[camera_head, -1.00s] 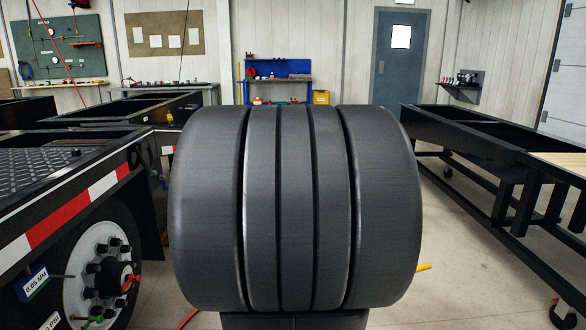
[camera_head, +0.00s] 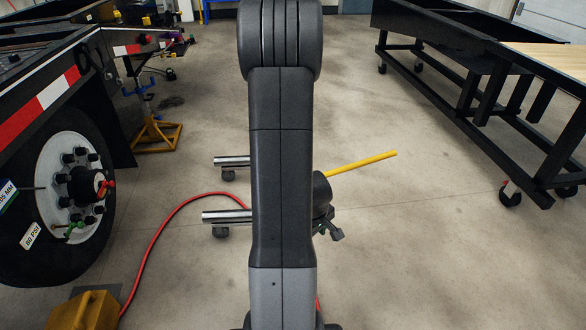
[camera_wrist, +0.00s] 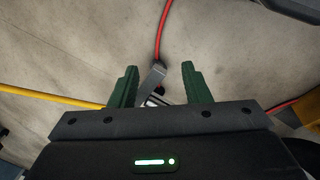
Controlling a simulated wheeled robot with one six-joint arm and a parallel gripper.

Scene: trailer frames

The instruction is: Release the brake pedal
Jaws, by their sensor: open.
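My gripper (camera_wrist: 158,72) is open in the wrist view, with its two green fingers apart. A grey metal lever-like piece (camera_wrist: 153,78) shows between the fingers, with small bright metal parts below it. I cannot tell for sure whether it is the brake pedal, or whether a finger touches it. A small dark grey piece (camera_head: 337,234) sticks out right of the arm.
A red hose (camera_head: 165,226) runs across the floor behind my arm. A trailer wheel (camera_head: 75,185) and a yellow block (camera_head: 85,312) are at left, with a yellow stand (camera_head: 155,135) farther back. A black wheeled frame (camera_head: 470,85) stands at right. Floor between is open.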

